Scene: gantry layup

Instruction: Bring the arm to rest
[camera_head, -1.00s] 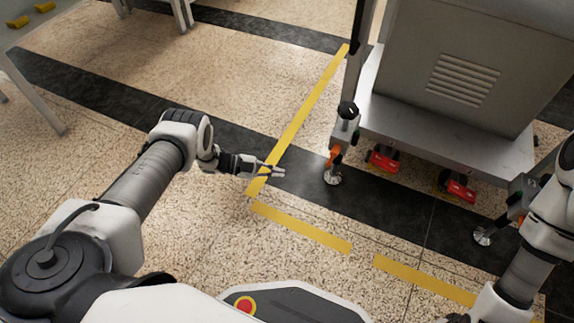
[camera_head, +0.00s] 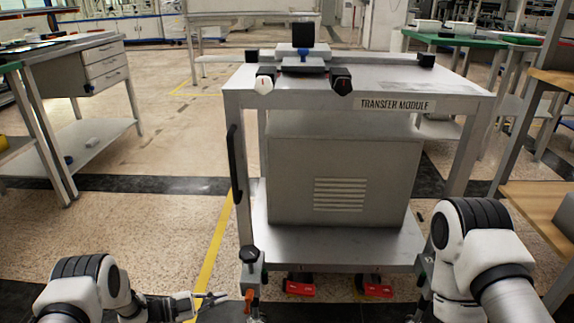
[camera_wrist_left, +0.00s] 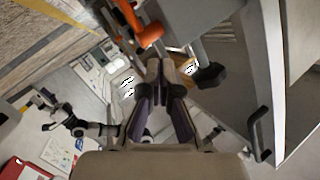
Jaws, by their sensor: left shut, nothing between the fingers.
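My left gripper (camera_head: 212,298) is low at the left in the head view, pointing right toward the cart's front-left leg. Its fingers are together and empty. In the left wrist view the fingers (camera_wrist_left: 163,72) reach up the middle of the picture with nothing between them. The transfer module (camera_head: 395,103), a grey metal cart, stands upright ahead of me. My right arm (camera_head: 485,255) shows at the lower right; its gripper is out of the picture.
The cart's front-left leg carries a black knob (camera_head: 249,253) and an orange lever (camera_head: 249,297), close to my left gripper. Red foot pedals (camera_head: 300,288) sit under the cart. A drawer bench (camera_head: 105,72) stands at the left. Open floor (camera_head: 150,145) lies between bench and cart.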

